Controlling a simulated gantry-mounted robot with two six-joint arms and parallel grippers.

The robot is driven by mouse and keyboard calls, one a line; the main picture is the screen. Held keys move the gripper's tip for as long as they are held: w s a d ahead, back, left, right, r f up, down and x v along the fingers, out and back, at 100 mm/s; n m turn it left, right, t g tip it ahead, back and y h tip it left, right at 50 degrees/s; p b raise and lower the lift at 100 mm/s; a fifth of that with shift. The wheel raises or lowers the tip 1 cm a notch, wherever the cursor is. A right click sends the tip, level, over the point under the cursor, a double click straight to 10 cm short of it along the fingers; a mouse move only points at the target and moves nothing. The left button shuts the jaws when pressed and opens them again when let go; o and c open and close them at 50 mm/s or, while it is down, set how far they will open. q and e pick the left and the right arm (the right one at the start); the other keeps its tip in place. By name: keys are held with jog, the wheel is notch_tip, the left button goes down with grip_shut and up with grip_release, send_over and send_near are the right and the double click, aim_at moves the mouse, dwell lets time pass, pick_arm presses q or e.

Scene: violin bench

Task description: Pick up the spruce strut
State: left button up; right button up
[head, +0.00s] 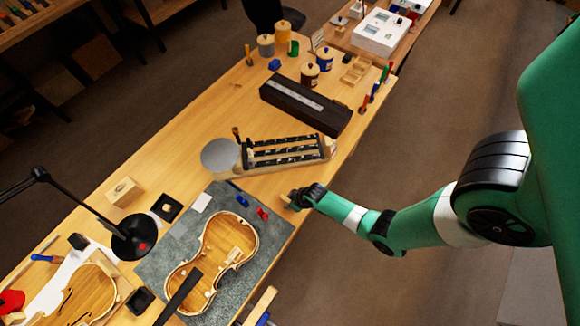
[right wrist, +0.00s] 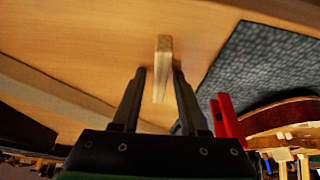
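The spruce strut (right wrist: 163,55) is a pale narrow wooden bar. In the right wrist view it lies on the bench top (right wrist: 90,50), between the two dark fingers of my right gripper (right wrist: 159,73). The fingers stand apart, with a gap visible on each side of the strut, and its far end reaches past their tips. In the head view my right gripper (head: 294,199) is low at the bench's right edge, just right of the grey mat, and mostly hides the strut there. My left gripper is not in view.
The grey mat (head: 163,250) holds an open violin body (head: 212,250). A red clamp (head: 262,214) and a blue clamp (head: 242,201) are near its upper edge; the red one shows close to my right finger (right wrist: 228,120). A slatted rack (head: 285,151) stands farther up the bench.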

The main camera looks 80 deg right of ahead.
aim_at(287, 200)
grip_shut()
jog(key=shift+r, duration=0.1)
jog(key=shift+r+p, duration=0.35)
notch_tip(287, 200, up, 3)
jog(key=shift+f+p, duration=0.1)
jog(key=shift+p, duration=0.65)
jog(key=s+a+r+p, duration=0.4)
jog(key=s+a+r, duration=0.2)
jog(key=s+r, duration=0.4)
jog(key=shift+s+p, duration=0.3)
jog(key=shift+s, duration=0.95)
